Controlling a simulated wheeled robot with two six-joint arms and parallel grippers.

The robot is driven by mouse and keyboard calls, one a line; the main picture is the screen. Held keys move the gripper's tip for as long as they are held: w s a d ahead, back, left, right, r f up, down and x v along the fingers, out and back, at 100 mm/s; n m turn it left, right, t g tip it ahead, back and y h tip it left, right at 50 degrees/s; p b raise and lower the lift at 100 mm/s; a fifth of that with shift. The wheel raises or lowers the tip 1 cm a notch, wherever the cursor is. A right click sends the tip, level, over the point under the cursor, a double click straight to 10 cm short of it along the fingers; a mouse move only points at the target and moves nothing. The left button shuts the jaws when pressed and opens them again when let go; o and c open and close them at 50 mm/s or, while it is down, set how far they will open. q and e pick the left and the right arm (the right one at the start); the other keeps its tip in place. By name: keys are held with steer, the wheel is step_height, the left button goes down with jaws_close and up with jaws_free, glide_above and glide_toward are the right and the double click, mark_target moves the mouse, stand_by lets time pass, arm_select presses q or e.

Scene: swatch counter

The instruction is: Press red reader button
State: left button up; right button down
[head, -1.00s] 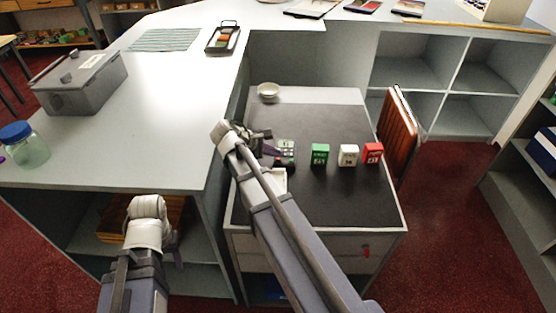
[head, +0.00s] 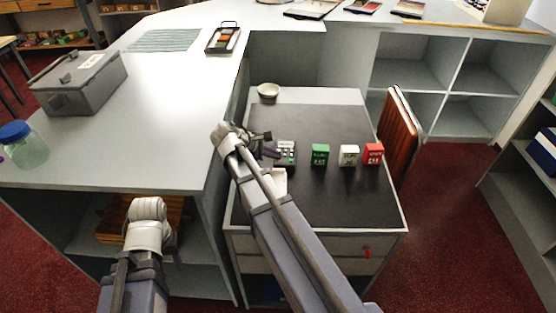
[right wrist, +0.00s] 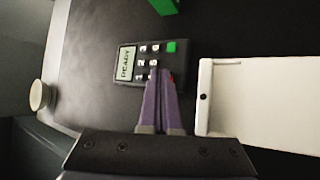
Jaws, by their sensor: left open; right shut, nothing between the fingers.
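The card reader (head: 286,151) lies on the dark top of the drawer unit. In the right wrist view the reader (right wrist: 140,64) shows a READY display, several pale keys and a green button (right wrist: 171,46). The red button (right wrist: 172,78) is mostly hidden behind a fingertip, with only a sliver showing. My right gripper (right wrist: 161,76) is shut and empty, its purple fingertips over the reader's near edge beside the red button; I cannot tell if they touch. It also shows in the head view (head: 268,148). My left gripper (head: 174,250) is open, low before the left counter, mostly hidden.
Green (head: 320,154), white (head: 349,155) and red (head: 374,153) boxes stand right of the reader. A white flat object (right wrist: 260,105) lies close by the right gripper. A small bowl (head: 268,91) is at the back. The drawer unit's front mat is clear.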

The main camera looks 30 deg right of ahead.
steer(key=shift+r, duration=0.1)
steer(key=shift+r+p, duration=0.7)
steer(key=shift+p, duration=0.15)
step_height(320, 180, up, 5)
steer(key=p, duration=0.5)
steer(key=shift+s+f, duration=0.1)
stand_by(0.7)
